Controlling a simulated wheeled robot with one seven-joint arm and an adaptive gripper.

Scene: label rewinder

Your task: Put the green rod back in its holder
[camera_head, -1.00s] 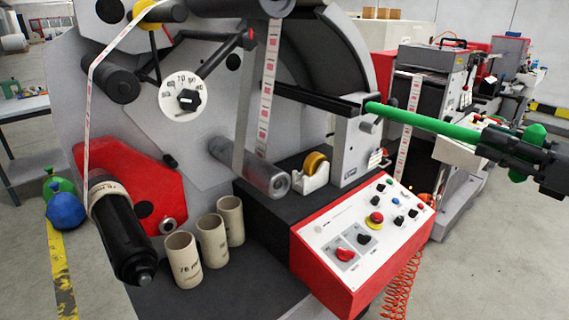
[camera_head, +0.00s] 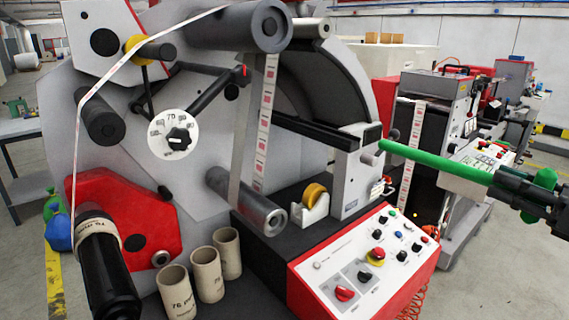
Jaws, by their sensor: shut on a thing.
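The green rod (camera_head: 440,163) is held out to the left by my gripper (camera_head: 541,190) at the right edge of the head camera view. My black fingers are shut around the rod near its right end, and a green knob part shows above them. The rod's left tip appears just beside the end of a black bar (camera_head: 325,132) on the grey housing (camera_head: 357,180). I cannot tell whether the tip touches the bar or is in front of it. Which part is the holder is not clear.
A red-edged control panel (camera_head: 365,255) stands below the rod. A yellow tape roll (camera_head: 315,195) in a white dispenser sits behind it. Several cardboard cores (camera_head: 208,275) stand on the machine at lower left. Another machine (camera_head: 430,125) stands behind the rod.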

